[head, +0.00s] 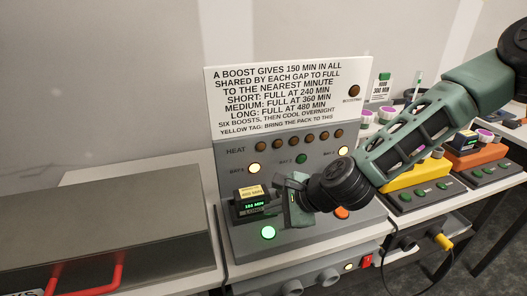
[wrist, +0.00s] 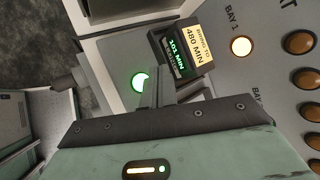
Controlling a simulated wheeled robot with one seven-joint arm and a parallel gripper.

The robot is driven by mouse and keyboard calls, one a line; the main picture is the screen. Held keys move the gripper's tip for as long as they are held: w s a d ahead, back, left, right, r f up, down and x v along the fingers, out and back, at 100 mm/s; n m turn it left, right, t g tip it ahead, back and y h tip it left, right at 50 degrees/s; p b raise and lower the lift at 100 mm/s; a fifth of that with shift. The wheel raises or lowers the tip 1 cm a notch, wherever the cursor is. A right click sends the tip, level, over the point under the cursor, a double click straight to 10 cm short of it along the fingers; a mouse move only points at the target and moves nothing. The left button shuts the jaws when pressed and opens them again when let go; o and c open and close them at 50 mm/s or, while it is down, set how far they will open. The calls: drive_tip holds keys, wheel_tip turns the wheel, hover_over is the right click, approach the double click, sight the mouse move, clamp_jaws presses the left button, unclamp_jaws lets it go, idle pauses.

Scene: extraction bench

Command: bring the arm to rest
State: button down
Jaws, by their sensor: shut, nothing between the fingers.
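My arm reaches in from the right in the head view and ends in my gripper (head: 274,211) in front of the grey heat panel. In the wrist view my gripper (wrist: 157,76) has its fingers together, with nothing between them. Just beyond the fingertips is a dark battery pack (head: 249,201) at bay 1. It also shows in the wrist view (wrist: 180,48), with a yellow tag reading 480 MIN and a green display reading 101 MIN. I cannot tell whether the fingers touch it. A green lit button (head: 268,232) glows below the pack.
The panel's sign (head: 285,92) stands behind my gripper. A yellow unit (head: 418,178) and an orange unit (head: 478,157) stand to the right, near my arm. Wall space above is clear.

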drive_tip(key=s+d+r+n+g+h, duration=0.1)
drive_tip(key=s+d+r+n+h, duration=0.1)
drive_tip(key=s+n, duration=0.5)
drive_tip(key=s+d+r+n+g+h, duration=0.2)
drive_tip(key=s+d+r+n, duration=0.3)
drive_tip(key=s+n, duration=0.3)
drive_tip(key=s+d+r+n+g+h, duration=0.1)
drive_tip(key=s+d+r+n+h, duration=0.2)
drive_tip(key=s+r+n, duration=0.2)
drive_tip(key=s+n, duration=0.3)
drive_tip(key=shift+s+d+r+g, duration=0.3)
drive_tip(key=shift+d+g, duration=0.1)
